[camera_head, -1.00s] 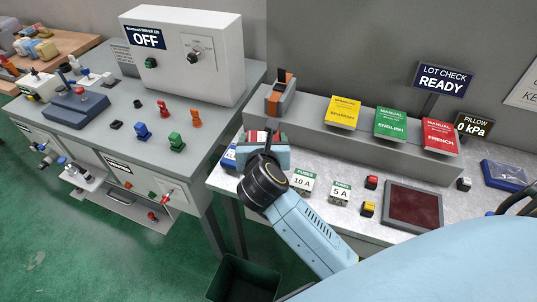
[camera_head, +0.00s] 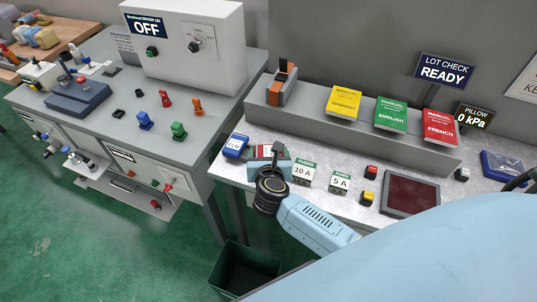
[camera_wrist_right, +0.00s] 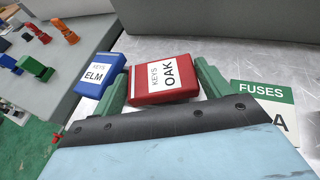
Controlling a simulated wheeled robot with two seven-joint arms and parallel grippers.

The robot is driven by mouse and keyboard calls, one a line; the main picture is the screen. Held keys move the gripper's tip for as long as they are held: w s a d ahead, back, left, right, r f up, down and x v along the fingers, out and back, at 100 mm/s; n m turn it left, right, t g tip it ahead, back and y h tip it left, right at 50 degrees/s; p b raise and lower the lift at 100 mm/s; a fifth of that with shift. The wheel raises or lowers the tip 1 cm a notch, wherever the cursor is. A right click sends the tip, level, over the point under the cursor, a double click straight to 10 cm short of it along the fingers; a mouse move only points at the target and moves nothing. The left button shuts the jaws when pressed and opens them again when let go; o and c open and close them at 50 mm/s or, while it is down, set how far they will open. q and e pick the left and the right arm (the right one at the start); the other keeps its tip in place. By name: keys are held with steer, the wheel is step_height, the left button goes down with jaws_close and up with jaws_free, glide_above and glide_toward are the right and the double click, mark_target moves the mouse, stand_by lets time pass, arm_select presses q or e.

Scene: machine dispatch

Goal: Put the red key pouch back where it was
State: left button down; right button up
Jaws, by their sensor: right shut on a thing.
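The red key pouch (camera_wrist_right: 166,78), labelled KEYS OAK, sits between the two green fingers of my right gripper (camera_wrist_right: 165,85) in the right wrist view. In the head view the right gripper (camera_head: 270,157) is over the left part of the light counter, shut on the red pouch (camera_head: 262,151), which is partly hidden. I cannot tell whether the pouch touches the counter. The blue key pouch (camera_head: 235,145), labelled KEYS ELM in the wrist view (camera_wrist_right: 99,74), lies just left of the red one. My left gripper is not in view.
The 10 A fuses box (camera_head: 303,172) stands close right of the gripper, with the 5 A box (camera_head: 339,182) beyond. A raised grey shelf (camera_head: 300,117) with manuals runs behind. A dark bin (camera_head: 243,268) stands below. A grey machine bench (camera_head: 205,135) is at left.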

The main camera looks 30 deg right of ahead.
steer(key=shift+f+b, duration=0.3)
steer(key=shift+f, duration=0.15)
steer(key=o, duration=1.1)
steer(key=shift+c, duration=0.2)
steer(key=shift+r, duration=0.1)
steer(key=shift+r+p, duration=0.55)
steer(key=v, duration=1.2)
steer(key=shift+b, duration=0.45)
steer(key=shift+f, duration=0.25)
